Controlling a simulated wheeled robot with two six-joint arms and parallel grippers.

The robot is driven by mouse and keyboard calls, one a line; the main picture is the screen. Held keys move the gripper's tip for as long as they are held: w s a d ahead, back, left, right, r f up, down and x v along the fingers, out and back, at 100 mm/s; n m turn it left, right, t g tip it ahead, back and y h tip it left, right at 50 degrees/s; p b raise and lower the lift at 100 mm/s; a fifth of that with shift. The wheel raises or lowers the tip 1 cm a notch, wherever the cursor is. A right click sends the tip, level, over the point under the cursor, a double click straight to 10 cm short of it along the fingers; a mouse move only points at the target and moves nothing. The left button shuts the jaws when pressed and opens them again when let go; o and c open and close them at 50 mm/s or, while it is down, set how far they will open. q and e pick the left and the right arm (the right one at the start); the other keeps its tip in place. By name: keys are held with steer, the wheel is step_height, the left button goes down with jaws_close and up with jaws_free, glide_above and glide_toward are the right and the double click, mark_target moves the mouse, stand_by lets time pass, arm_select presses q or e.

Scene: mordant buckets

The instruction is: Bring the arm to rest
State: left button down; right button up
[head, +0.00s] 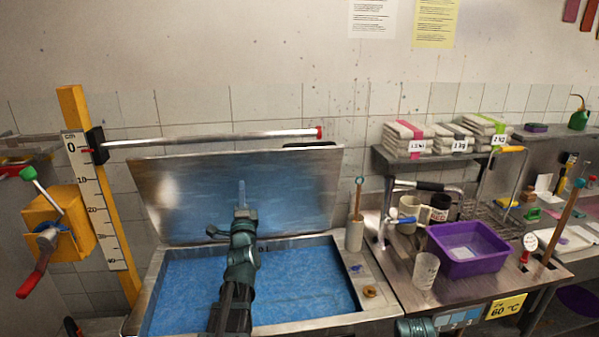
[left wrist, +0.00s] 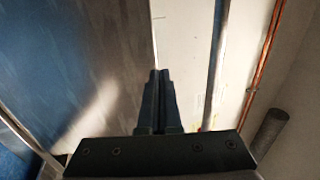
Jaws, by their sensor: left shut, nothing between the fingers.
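My left gripper (head: 241,194) reaches up from the bottom of the head view, over the steel vat (head: 372,312) with blue liquid (head: 300,287). Its tips show in front of the raised steel lid (head: 172,190). The left wrist view shows its two dark fingers (left wrist: 159,78) pressed together with nothing between them.
A horizontal metal bar (head: 220,138) runs above the lid from the upright scale (head: 97,195). White packs (head: 404,137) lie on the shelf behind.

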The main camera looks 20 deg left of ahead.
arm_select(q)
steer(key=w+d+f+n+g+h, duration=0.1)
steer(key=d+f+g+h, duration=0.2)
steer(key=d+f+h, duration=0.55)
steer(key=w+d+f+g+h, duration=0.1)
steer(key=d+f+g+h, duration=0.2)
steer(key=d+f, duration=1.1)
steer(key=s+d+f+n+g+h, duration=0.1)
steer(key=s+d+f+n+g, duration=0.35)
steer(key=s+d, duration=0.85)
steer(key=s+d+f+n+g+y, duration=0.1)
steer(key=s+d+f+g, duration=0.1)
steer(key=s+g, duration=0.2)
steer(key=s+d+f+n+g+y, duration=0.1)
steer(key=s+d+g, duration=0.2)
steer(key=s, duration=0.6)
steer(key=shift+s+f+g+b, duration=0.2)
steer(key=shift+f+g+b, duration=0.25)
steer(key=shift+g, duration=0.5)
